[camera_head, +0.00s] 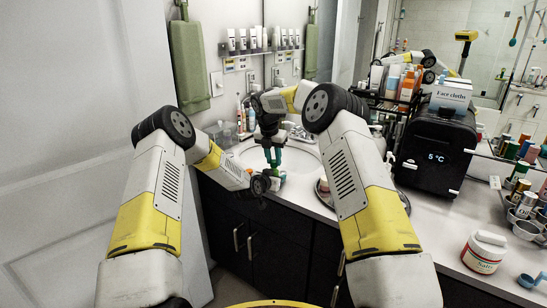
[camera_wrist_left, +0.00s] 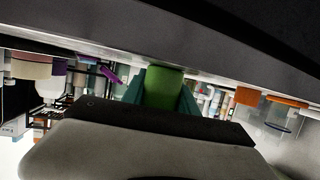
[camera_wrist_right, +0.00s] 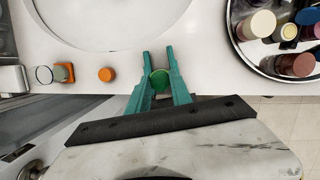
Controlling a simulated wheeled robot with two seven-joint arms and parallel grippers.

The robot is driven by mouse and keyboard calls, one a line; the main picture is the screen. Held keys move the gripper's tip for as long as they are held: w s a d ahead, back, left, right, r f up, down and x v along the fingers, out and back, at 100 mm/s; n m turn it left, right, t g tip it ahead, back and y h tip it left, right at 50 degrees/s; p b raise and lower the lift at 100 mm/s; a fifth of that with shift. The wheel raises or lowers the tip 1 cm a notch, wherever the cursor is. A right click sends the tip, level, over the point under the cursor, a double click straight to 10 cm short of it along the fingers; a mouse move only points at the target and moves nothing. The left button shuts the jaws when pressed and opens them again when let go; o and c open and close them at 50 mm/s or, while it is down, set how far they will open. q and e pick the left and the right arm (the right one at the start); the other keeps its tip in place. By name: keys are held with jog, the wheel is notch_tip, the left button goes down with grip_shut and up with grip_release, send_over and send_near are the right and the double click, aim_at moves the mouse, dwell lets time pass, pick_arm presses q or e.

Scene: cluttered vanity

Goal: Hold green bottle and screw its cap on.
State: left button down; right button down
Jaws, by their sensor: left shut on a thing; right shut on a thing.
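The green bottle (camera_wrist_left: 164,88) shows between the teal fingers of my left gripper (camera_wrist_left: 162,100) in the left wrist view. That gripper is shut on it, low at the counter's front by the sink. My right gripper (camera_wrist_right: 158,82) reaches down from above, directly over the left one in the head view (camera_head: 273,156). In the right wrist view its teal fingers are shut on a round green cap (camera_wrist_right: 160,79), seen from above. The join between cap and bottle is hidden, so I cannot tell whether they touch or how far the cap is threaded.
The sink basin (camera_head: 300,159) lies behind the grippers. A small orange cap (camera_wrist_right: 106,74) stands on the counter beside them. A round tray (camera_wrist_right: 238,42) with several bottles is to the right. A black box (camera_head: 437,150) and a jar (camera_head: 484,252) stand further right.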

jog(key=shift+f, duration=0.55)
dwell(0.5)
jog(key=m, duration=0.4)
jog(key=shift+w+a+g+h, duration=0.15)
jog(key=shift+g+h, duration=0.25)
jog(key=m, duration=0.2)
jog(key=shift+m+g+h, duration=0.3)
jog(key=shift+m, duration=0.1)
jog(key=c, duration=1.2)
grip_release()
jog(key=shift+o, duration=0.2)
jog(key=shift+r, duration=2.25)
